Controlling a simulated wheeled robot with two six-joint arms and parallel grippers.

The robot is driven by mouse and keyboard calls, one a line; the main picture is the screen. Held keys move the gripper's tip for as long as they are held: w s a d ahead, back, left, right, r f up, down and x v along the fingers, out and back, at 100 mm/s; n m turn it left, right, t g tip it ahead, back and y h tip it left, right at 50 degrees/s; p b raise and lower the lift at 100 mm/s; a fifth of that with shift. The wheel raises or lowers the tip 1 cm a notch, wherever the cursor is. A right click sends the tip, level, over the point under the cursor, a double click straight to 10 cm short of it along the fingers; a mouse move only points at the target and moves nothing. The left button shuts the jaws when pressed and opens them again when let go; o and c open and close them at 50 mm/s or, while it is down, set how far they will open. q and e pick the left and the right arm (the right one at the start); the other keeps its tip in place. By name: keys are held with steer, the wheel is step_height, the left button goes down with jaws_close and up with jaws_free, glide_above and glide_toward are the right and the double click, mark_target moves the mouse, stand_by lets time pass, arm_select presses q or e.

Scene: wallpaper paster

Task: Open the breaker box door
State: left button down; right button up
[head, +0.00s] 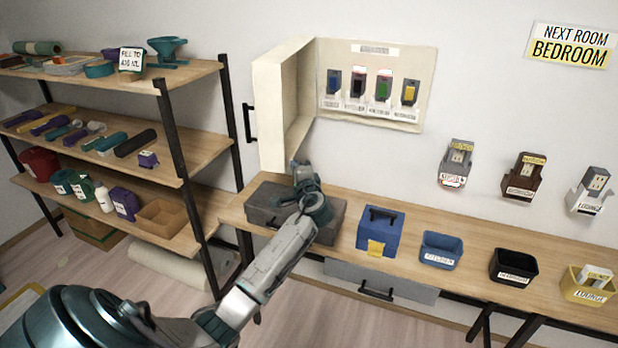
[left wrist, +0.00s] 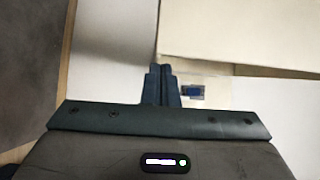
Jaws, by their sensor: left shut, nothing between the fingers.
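The breaker box (head: 375,115) is a cream cabinet on the wall above the table. Its door (head: 282,105) stands swung open to the left, with a black handle (head: 250,123) on its outer side. Several coloured switches show inside, among them a blue one (head: 334,82), which may be the blue patch in the left wrist view (left wrist: 193,91). My left gripper (head: 301,166) is just below the door's lower edge; I cannot tell if it touches. In the left wrist view its fingers (left wrist: 161,82) are together with nothing between them. My right gripper is not in view.
A grey case (head: 265,203) lies on the table under my left arm. A blue box (head: 380,232) and several labelled bins stand to its right. A shelf unit (head: 172,85) with tools is close on the left. Three labelled holders hang on the right wall.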

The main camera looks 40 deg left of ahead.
mark_target(278, 166)
arm_select(q)
steer(key=a, duration=0.3)
steer(key=shift+s+a+f+t, duration=0.3)
steer(key=shift+s+a, duration=0.25)
steer(key=shift+a, duration=0.2)
steer(key=shift+s+a, duration=0.3)
steer(key=shift+a, duration=0.1)
steer(key=shift+s+a, duration=0.1)
steer(key=shift+a, duration=0.05)
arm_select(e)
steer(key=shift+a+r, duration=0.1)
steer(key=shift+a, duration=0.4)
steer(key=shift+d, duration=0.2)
